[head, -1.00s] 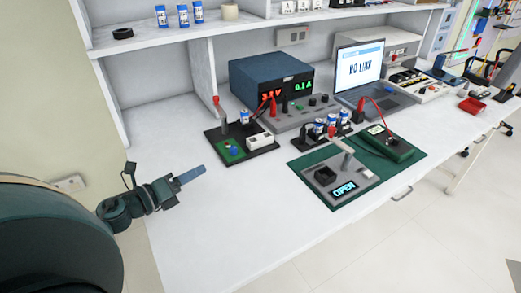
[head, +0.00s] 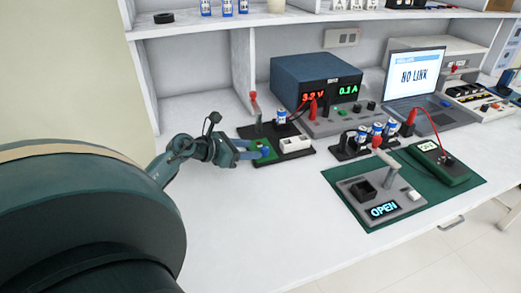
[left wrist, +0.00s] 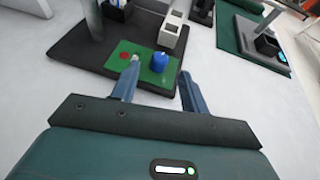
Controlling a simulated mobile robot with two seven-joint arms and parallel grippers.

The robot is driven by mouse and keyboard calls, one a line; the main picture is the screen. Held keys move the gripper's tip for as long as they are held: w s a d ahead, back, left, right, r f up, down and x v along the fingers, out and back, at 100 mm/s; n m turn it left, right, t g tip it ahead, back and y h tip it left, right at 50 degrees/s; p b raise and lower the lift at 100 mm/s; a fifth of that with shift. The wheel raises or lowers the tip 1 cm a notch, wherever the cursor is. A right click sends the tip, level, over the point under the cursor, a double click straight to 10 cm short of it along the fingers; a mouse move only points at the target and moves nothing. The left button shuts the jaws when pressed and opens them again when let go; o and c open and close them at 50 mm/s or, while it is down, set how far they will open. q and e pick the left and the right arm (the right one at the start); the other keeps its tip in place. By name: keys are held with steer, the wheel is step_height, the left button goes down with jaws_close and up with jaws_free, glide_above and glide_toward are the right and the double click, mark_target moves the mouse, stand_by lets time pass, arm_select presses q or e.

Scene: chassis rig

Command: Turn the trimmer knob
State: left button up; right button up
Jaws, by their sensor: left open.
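The blue trimmer knob (head: 265,151) stands on a small green board (head: 258,158) at the left of a black base plate (head: 298,154). In the left wrist view the knob (left wrist: 159,62) is upright, with a red dot beside it on the green board (left wrist: 128,72). My left gripper (head: 248,151) is open at the near edge of the board. In the left wrist view its fingertips (left wrist: 160,70) point at the knob, one on each side, with gaps visible; contact cannot be told. My right gripper is not in view.
A lever post (head: 255,110) and a white block (head: 296,143) stand on the same plate. Behind is a blue power supply (head: 312,78). A green mat (head: 340,180) with a grey fixture reading OPEN lies to the right.

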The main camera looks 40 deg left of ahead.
mark_target(262, 149)
arm_select(q)
steer(key=x, duration=0.4)
steer(key=shift+w+d+f, duration=0.15)
steer(key=shift+w, duration=0.25)
steer(key=shift+c, duration=0.6)
